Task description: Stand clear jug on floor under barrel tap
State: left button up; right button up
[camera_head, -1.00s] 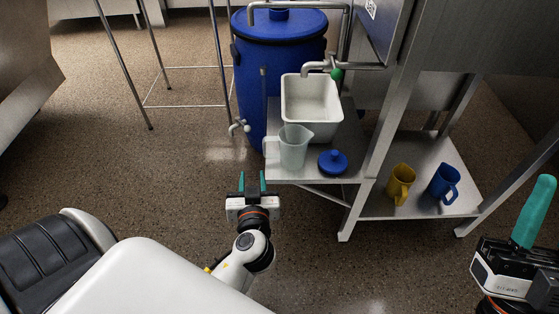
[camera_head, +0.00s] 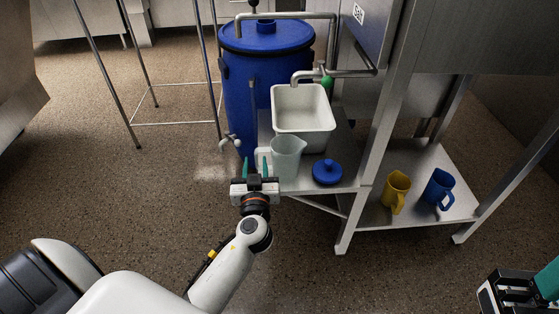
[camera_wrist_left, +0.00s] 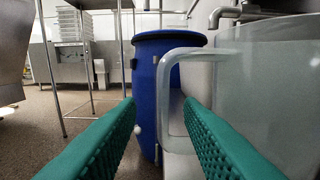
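The clear jug (camera_head: 287,163) stands upright on the low steel shelf, its handle facing left. In the left wrist view the jug (camera_wrist_left: 275,95) fills the right side, and its handle shows in the gap between my fingers. My left gripper (camera_head: 256,168) is open, with teal fingers apart around or just short of the handle; I cannot tell which. The blue barrel (camera_head: 262,90) stands behind, with its pale tap (camera_head: 230,141) low on the left over bare floor. My right gripper (camera_head: 540,284) is partly cut off at the lower right, its opening unclear.
A white basin (camera_head: 303,112) and a blue lid (camera_head: 327,172) are on the shelf beside the jug. A yellow mug (camera_head: 397,190) and a blue mug (camera_head: 439,189) stand on the shelf to the right. The floor (camera_head: 150,200) left of the shelf is clear.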

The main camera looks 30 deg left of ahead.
pick_arm(q)
jog(key=x, duration=0.3)
jog(key=shift+w+a+f, duration=0.1)
jog(key=shift+w+a, duration=0.05)
jog(key=shift+w, duration=0.25)
grip_shut()
